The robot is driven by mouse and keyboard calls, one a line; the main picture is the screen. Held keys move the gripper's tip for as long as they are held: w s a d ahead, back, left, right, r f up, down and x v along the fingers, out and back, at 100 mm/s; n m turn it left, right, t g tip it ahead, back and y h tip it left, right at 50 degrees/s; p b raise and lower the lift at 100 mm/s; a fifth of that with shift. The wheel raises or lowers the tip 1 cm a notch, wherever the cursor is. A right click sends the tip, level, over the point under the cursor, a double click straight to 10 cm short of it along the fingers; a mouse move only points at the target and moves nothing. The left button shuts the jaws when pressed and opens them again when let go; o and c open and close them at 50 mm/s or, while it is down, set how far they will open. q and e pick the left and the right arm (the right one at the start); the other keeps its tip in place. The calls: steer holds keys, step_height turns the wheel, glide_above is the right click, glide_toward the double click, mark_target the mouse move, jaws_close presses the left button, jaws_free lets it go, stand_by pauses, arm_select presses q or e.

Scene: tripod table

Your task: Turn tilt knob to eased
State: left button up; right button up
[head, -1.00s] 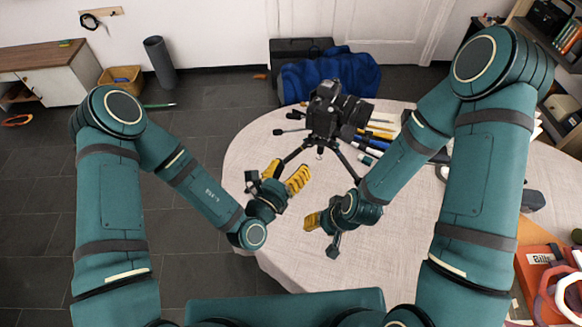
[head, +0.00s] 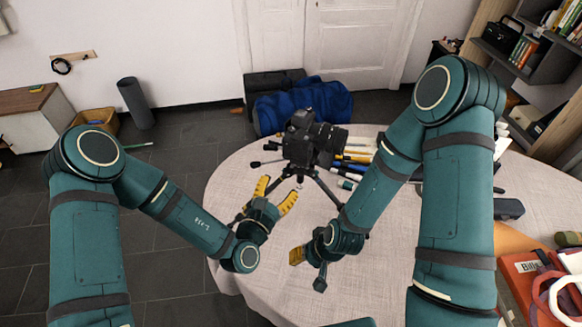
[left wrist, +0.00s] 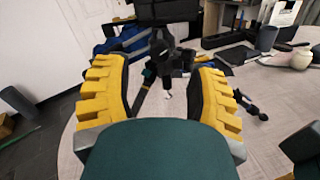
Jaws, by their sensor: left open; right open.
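A black camera (head: 318,140) sits on a small black tripod (head: 297,172) on the round table. Thin dark handles with knob ends (head: 257,164) stick out to the left of the tripod head; I cannot tell which is the tilt knob or how it is set. My left gripper (head: 276,194) is open and empty, just in front of the tripod, its yellow fingers pointing towards it. In the left wrist view the tripod head (left wrist: 163,62) shows beyond and between the open fingers (left wrist: 160,92), apart from them. My right gripper (head: 306,264) is open and empty, nearer the front, low over the table.
The pale round table (head: 230,255) has pens and markers (head: 358,155) lying behind and right of the tripod. A red box (head: 525,280) stands at the lower right. A blue bag (head: 305,103) lies on the floor behind. The table's left part is clear.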

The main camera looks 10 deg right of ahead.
mark_target(287, 175)
arm_select(q)
steer(key=x, duration=0.8)
steer(key=shift+d, duration=0.1)
jaws_close()
